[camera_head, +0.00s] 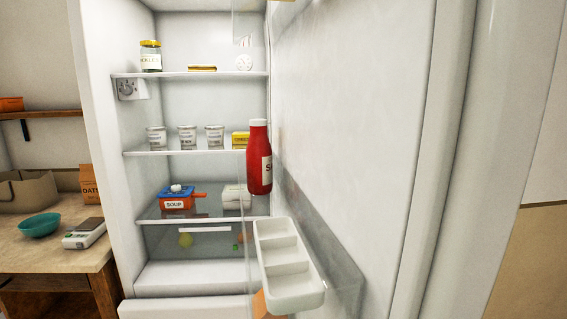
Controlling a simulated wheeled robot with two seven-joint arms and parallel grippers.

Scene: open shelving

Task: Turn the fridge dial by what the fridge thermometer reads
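The fridge (95,130) stands open. A small pale box with a round knob, which looks like the dial (127,88), sits on its left inner wall just below the top shelf; its marks are too small to read. I cannot make out a thermometer for certain. A small round white thing (244,63) with grey marks sits at the right of the top shelf; I cannot tell what it is. Neither of my grippers is in view.
The open door (350,110) fills the right, with a red bottle (259,160) and a white divided tray (285,262) on it. Shelves hold a pickle jar (151,56), several tubs (187,137) and a soup pot (176,203). A table (60,255) stands left.

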